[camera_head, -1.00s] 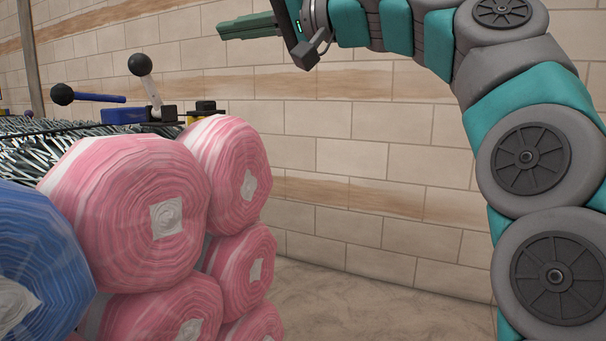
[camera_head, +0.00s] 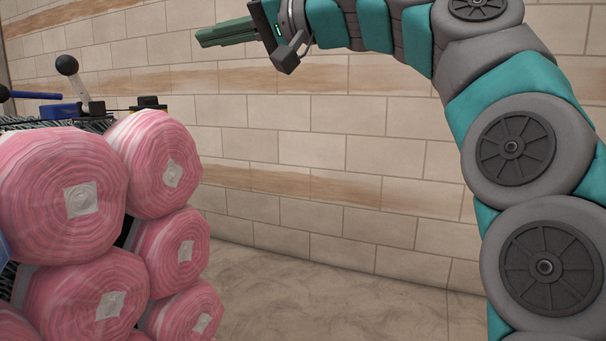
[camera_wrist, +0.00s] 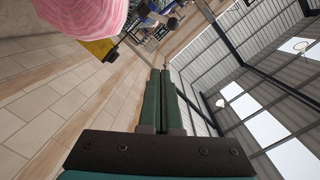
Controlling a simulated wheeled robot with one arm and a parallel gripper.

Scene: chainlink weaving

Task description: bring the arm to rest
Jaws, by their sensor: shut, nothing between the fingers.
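My gripper (camera_head: 224,33) is at the top of the head view, held up in front of the block wall. Its long green fingers point left and lie together, with nothing between them. In the wrist view the two fingers (camera_wrist: 160,102) run side by side and are shut. My arm arches from the right side of the head view up to the gripper. The gripper touches nothing that I can see.
Pink wrapped rolls (camera_head: 62,183) are stacked at the left, below and apart from my gripper. Behind them are lever handles with black balls (camera_head: 67,65) and a blue part (camera_head: 60,111). The block wall (camera_head: 330,150) stands behind. The floor (camera_head: 300,295) between rolls and arm is clear.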

